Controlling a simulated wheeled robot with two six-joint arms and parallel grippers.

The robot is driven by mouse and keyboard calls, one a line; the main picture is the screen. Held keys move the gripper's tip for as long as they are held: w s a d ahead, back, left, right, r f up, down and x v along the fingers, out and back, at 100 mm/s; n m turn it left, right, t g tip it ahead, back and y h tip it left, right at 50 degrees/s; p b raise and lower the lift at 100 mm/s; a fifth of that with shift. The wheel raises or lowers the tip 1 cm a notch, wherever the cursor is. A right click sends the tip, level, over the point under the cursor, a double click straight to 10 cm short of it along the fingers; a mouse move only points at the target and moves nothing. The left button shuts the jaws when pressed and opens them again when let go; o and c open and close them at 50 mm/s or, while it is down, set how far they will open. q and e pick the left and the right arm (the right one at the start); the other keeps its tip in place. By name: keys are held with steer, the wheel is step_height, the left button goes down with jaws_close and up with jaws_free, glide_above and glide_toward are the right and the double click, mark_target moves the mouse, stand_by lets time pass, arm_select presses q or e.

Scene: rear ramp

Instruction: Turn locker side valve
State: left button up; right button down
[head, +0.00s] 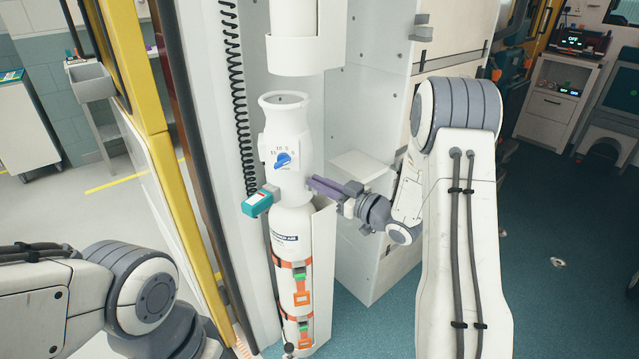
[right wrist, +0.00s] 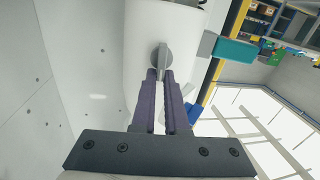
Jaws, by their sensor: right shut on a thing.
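A white gas cylinder (head: 293,222) stands upright in the locker, with a white valve head (head: 283,150) that carries a blue knob (head: 283,160). My right gripper (head: 312,185) reaches in from the right, and its purple fingers meet the right side of the cylinder head. In the right wrist view, the fingers (right wrist: 162,78) are shut on a flat grey side valve (right wrist: 163,56) on the white body. The fingers hide this valve in the head view. My left arm shows at lower left, but its gripper is out of view.
A teal-and-white fitting (head: 260,202) sticks out from the cylinder's left side. Orange straps (head: 298,272) hold the cylinder. A white locker wall (head: 376,110) stands close behind my right gripper. A yellow door frame (head: 150,130) is at left. Floor is open at right.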

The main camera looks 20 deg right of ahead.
steer(key=n+b, duration=0.2)
steer(key=f+n+b, duration=0.1)
steer(key=shift+s+a+n, duration=0.25)
steer(key=shift+n, duration=0.05)
steer(key=shift+f, duration=0.1)
steer(key=c, duration=0.9)
jaws_free()
steer(key=shift+c, duration=0.2)
steer(key=shift+r, duration=0.2)
steer(key=shift+d, duration=0.15)
